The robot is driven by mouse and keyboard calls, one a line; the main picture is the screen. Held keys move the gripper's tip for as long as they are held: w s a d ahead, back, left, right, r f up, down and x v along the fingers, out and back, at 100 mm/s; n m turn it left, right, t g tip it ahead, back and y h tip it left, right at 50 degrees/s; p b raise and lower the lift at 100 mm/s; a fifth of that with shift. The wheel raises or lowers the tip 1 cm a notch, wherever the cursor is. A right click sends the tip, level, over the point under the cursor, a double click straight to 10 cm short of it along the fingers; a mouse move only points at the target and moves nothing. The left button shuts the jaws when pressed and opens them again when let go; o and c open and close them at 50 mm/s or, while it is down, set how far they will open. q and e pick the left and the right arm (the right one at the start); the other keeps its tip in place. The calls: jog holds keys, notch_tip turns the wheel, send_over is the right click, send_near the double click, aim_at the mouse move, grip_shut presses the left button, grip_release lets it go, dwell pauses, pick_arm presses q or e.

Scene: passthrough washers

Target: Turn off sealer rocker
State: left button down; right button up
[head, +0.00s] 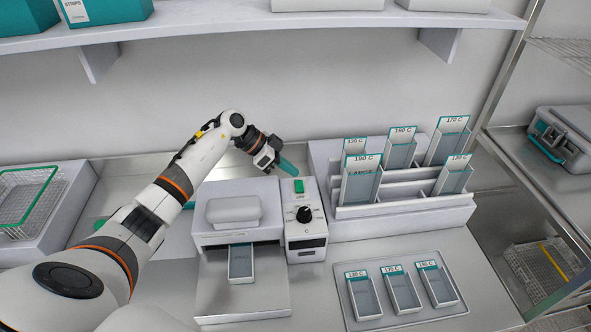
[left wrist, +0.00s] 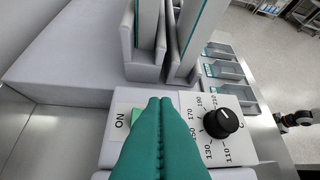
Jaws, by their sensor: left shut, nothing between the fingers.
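The sealer (head: 235,212) is a white unit with a control box (head: 306,241) on its right side. On top of the box is a green rocker (head: 299,186), with a black dial (head: 304,214) in front of it. The left wrist view shows an "ON" label by the rocker and the dial (left wrist: 221,122) with its temperature numbers. My left gripper (head: 287,166) is shut and empty, its teal fingers just behind and above the rocker. In the left wrist view the fingers (left wrist: 160,103) cover most of the rocker; I cannot tell whether they touch it.
A white rack (head: 400,216) holding several labelled pouches stands to the right of the box. A metal tray (head: 352,308) with 3 pouches lies in front of it. A shelf (head: 200,30) hangs above. A dark arm part (left wrist: 297,120), seemingly my right arm, shows at the right edge.

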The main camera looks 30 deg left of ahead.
pick_arm(q)
jog(key=shift+s+a+r+b, duration=0.15)
jog(key=shift+s+r+b, duration=0.4)
jog(key=shift+r+b, duration=0.15)
jog(key=s+b+v, duration=0.1)
jog(key=b+v, duration=0.1)
jog(key=v, duration=0.6)
jog(key=shift+s+d+b, duration=0.2)
jog(key=shift+s+b, duration=0.05)
jog(key=shift+b, duration=0.05)
pick_arm(e)
jog(key=f, duration=0.3)
jog(key=shift+w+d+f, duration=0.1)
jog(key=shift+d+f, duration=0.1)
jog(key=shift+f, duration=0.1)
pick_arm(q)
jog(key=shift+d+f, duration=0.1)
jog(key=shift+d, duration=0.1)
pick_arm(e)
jog(key=shift+d, duration=0.15)
